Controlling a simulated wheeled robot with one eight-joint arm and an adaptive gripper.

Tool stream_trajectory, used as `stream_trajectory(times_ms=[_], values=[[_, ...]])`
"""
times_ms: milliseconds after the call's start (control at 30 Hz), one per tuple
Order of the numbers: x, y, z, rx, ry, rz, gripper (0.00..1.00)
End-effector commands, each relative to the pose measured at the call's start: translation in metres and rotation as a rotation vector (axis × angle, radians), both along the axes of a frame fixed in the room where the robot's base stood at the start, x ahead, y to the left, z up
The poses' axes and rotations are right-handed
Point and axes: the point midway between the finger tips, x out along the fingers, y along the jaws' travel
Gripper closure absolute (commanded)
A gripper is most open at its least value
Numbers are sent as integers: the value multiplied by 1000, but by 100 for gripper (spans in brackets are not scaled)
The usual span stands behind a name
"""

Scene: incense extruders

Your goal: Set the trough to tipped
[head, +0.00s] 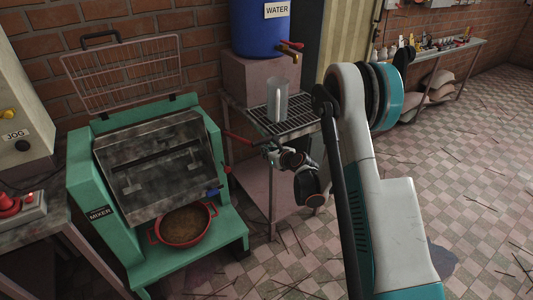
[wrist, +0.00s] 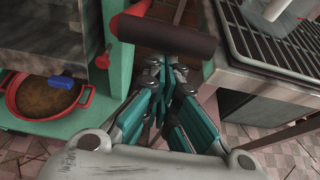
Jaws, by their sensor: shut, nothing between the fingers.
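The green mixer (head: 78,200) stands at the left, with a worn grey metal trough (head: 150,200) in its frame. The trough's broad face slopes toward me; I cannot tell its exact setting. A red bar handle (head: 237,138) sticks out from the mixer's right side toward my gripper (head: 267,149). In the wrist view a dark cylindrical grip (wrist: 168,35) with a red end lies just beyond my fingertips (wrist: 164,66). My gripper is shut and empty, close to the grip; contact is unclear.
A red pan (head: 184,226) of brown material sits below the trough. A wire guard (head: 125,75) stands raised above. A rack table (head: 300,125) with a metal cylinder (head: 277,100) and blue water barrel (head: 262,35) is close on the right. Floor is open farther right.

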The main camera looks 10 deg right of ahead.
Motion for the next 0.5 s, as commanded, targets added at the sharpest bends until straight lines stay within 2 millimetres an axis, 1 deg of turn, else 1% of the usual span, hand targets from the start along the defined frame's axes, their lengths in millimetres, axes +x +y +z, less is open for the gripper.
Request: stream_trajectory(times_ms=[167,333,500], values=[[0,0,1,-1,2,0,100],[3,1,14,-19,56,4,100],[4,1,18,-32,100,0,100]])
